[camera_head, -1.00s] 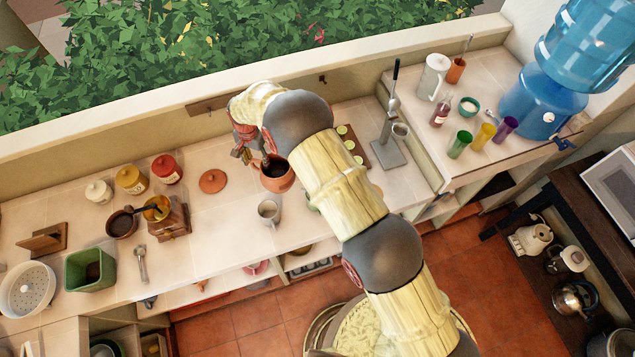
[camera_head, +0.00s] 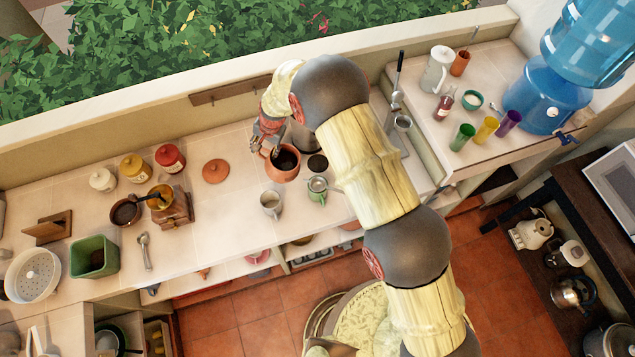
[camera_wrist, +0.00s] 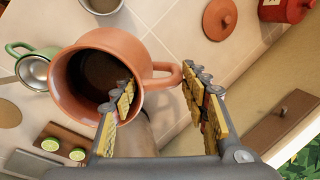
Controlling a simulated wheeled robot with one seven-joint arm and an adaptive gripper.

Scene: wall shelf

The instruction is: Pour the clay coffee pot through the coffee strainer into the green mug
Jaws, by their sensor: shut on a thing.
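The clay coffee pot (camera_head: 284,172) is held over the counter with dark contents showing inside; it also fills the left of the wrist view (camera_wrist: 72,100). My gripper (camera_head: 266,142) is shut on the pot at its handle side. In the wrist view, my gripper (camera_wrist: 160,105) has one finger over the pot's mouth and the other beyond the handle. The green mug (camera_head: 316,198) stands on the counter just right of the pot. The coffee strainer (camera_head: 317,184) sits over the mug's mouth. Both show partly hidden behind the pot in the wrist view, the mug (camera_wrist: 15,47) and the strainer (camera_wrist: 34,70).
A grey mug (camera_head: 270,204) stands left of the green mug, near the counter's front edge. A clay lid (camera_head: 215,171) lies further left. A lever press (camera_head: 400,122) stands to the right, partly behind my arm.

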